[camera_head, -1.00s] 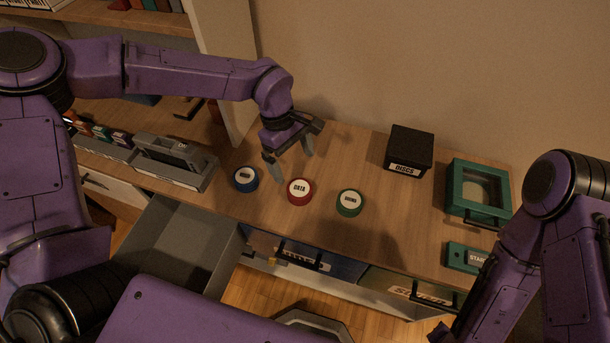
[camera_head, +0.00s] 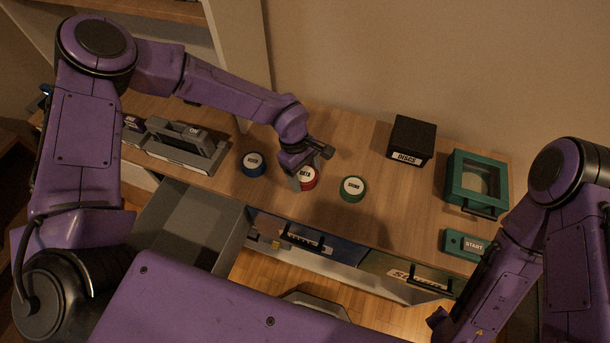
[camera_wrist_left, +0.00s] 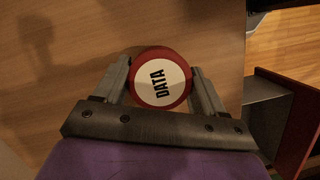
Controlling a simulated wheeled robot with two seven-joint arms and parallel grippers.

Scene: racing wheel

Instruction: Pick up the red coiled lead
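The red coiled lead (camera_head: 309,178) is a round red coil with a white "DATA" label on top. It lies on the wooden desk between a blue and a green coil. It also shows in the left wrist view (camera_wrist_left: 161,79). My left gripper (camera_head: 304,176) is low over it and partly hides it in the head view. In the left wrist view its two fingers (camera_wrist_left: 161,75) stand open on either side of the red coil, very close to its rim. I cannot tell whether they touch it. My right arm is at the right; its gripper is not clearly in view.
The blue coil (camera_head: 254,163) and green coil (camera_head: 352,188) flank the red one. A black "DISCS" box (camera_head: 411,137), a teal box (camera_head: 479,180) and a teal START box (camera_head: 465,245) stand right. A grey switch unit (camera_head: 185,148) stands left. A grey drawer (camera_head: 185,225) is open in front.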

